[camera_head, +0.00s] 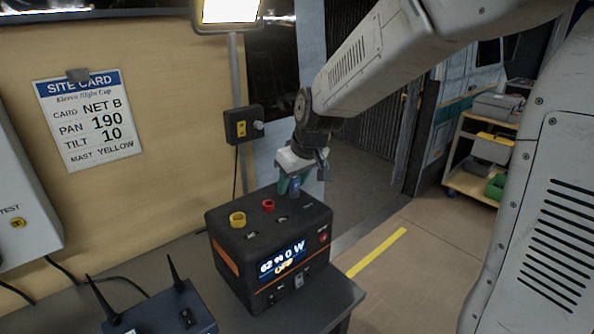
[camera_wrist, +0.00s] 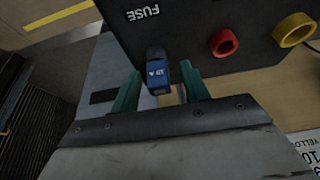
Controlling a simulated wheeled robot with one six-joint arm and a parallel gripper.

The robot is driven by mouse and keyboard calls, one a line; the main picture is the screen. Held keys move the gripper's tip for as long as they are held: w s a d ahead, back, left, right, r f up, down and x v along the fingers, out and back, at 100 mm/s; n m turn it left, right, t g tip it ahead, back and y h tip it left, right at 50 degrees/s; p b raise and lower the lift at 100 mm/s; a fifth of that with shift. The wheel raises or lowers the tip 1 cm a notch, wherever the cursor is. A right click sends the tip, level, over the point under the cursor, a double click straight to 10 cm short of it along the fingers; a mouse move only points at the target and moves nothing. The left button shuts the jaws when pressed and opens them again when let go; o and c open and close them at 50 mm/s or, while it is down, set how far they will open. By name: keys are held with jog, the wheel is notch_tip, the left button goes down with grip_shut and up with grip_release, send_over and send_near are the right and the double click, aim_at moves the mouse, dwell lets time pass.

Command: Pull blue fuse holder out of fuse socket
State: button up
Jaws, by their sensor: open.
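The blue fuse holder (camera_head: 295,187) stands on the top of a black power unit at its back right corner. In the wrist view the blue fuse holder (camera_wrist: 157,76) shows beside the "FUSE" label, between the green fingers of my gripper (camera_wrist: 158,88). My gripper (camera_head: 291,184) is open around the holder, with a gap visible on each side in the wrist view. The fuse socket itself is hidden under the holder.
The black power unit (camera_head: 262,272) carries a red ring (camera_head: 268,206) and a yellow ring (camera_head: 237,219) beside the holder. A blue box with antennas (camera_head: 165,314) stands at the front left.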

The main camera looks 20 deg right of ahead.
jog(key=shift+w+f, duration=0.1)
jog(key=shift+f, duration=0.2)
grip_shut()
jog(key=c, duration=0.9)
grip_release()
grip_shut()
jog(key=shift+w+r, duration=0.1)
jog(key=shift+r, duration=0.1)
jog(key=shift+r, duration=0.45)
